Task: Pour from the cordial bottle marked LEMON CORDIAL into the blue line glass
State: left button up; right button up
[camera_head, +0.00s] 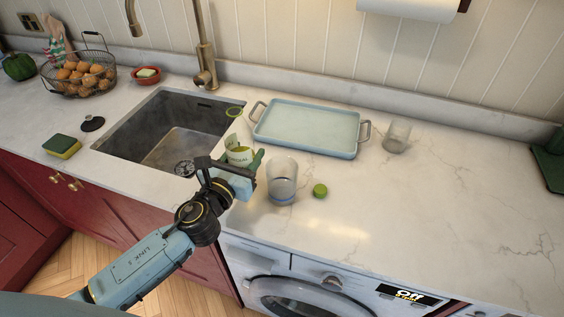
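The cordial bottle (239,154) has a pale body and a green and yellow label. Only part of the label's lettering shows, and my gripper hides its lower part. My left gripper (236,165) comes in from the lower left and is closed around the bottle at the counter's front, beside the sink. The glass with a blue line (283,179) stands upright just right of the bottle, apart from it. The blue line is near its base. A green cap (320,190) lies on the counter right of that glass. My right gripper is out of view.
A pale blue tray (308,151) with handles lies behind the blue line glass. Another clear glass (397,136) stands right of the tray. The sink (167,138) is left of the bottle. The counter's right side (450,205) is clear.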

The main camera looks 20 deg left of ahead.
aim_at(245, 160)
pick_arm(q)
jog(key=shift+w+a+f, duration=0.15)
jog(key=shift+w+f, duration=0.1)
jog(key=shift+f, duration=0.25)
jog(key=shift+w+a+f, duration=0.1)
jog(key=shift+w+f, duration=0.1)
jog(key=shift+f, duration=0.3)
jog(key=shift+f+h, duration=0.3)
jog(key=shift+f, duration=0.05)
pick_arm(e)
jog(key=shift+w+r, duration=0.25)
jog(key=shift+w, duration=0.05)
pick_arm(q)
jog(key=shift+w, duration=0.1)
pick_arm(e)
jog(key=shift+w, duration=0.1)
pick_arm(q)
jog(key=shift+a+m, duration=0.15)
jog(key=shift+m, duration=0.35)
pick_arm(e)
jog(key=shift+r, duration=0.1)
